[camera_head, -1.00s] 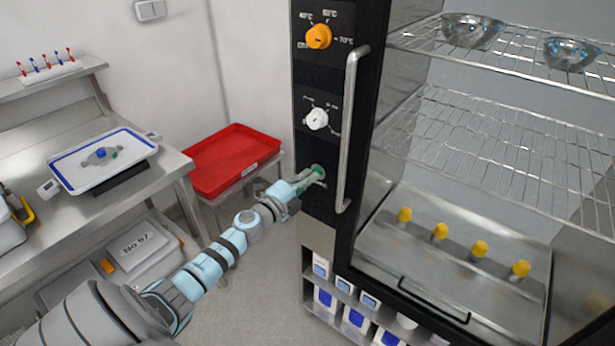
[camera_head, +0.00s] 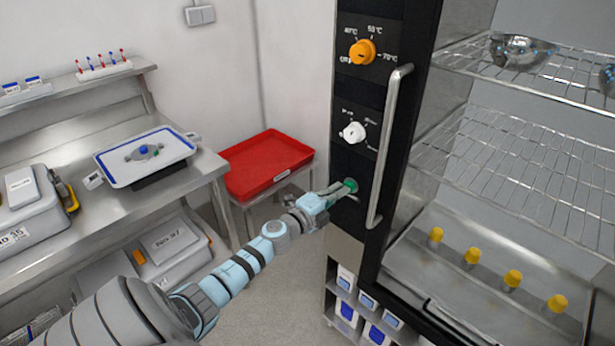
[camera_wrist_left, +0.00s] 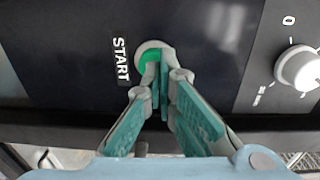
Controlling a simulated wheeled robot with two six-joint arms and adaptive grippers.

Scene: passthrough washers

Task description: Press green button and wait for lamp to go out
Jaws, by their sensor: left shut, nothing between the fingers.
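The green button (camera_head: 351,185) sits low on the black control panel of the washer, below the white knob. In the left wrist view the green button (camera_wrist_left: 150,62) has a pale ring and the word START beside it. My left gripper (camera_head: 341,189) is shut and empty, with its fingertips at the button. In the left wrist view the left gripper (camera_wrist_left: 161,60) covers part of the button's face; contact and how far the button is pressed cannot be told. I see no lit lamp that I can make out. My right gripper is not in view.
A vertical door handle (camera_head: 390,145) stands just right of the button. The orange knob (camera_head: 362,52) and white knob (camera_head: 353,132) are above it. A red tray (camera_head: 265,160) lies on a stand to the left. Wire racks and several yellow-capped items are inside the cabinet.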

